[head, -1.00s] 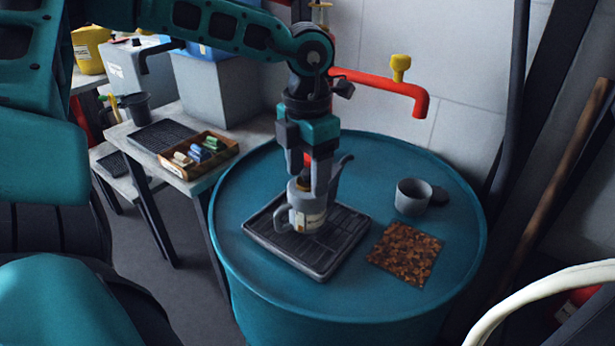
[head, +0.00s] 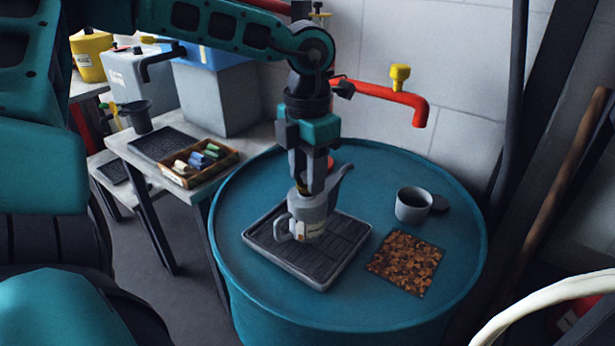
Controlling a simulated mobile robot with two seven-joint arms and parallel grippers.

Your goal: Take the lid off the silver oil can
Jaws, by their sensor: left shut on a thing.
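The silver oil can (head: 312,215) has a handle on its left, a pale label and a spout rising to the right. It stands upright on a dark ribbed tray (head: 274,265) on the teal drum. My left gripper (head: 307,186) points down at the top of the can, shut on its lid. Only a small brass-coloured bit shows between the fingers. The fingers hide most of the lid, so I cannot tell whether it is clear of the can. My right gripper is out of view.
A red pipe (head: 385,93) with a yellow knob is behind. A box of small coloured items (head: 207,174) is on the left bench. The drum's front is clear.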

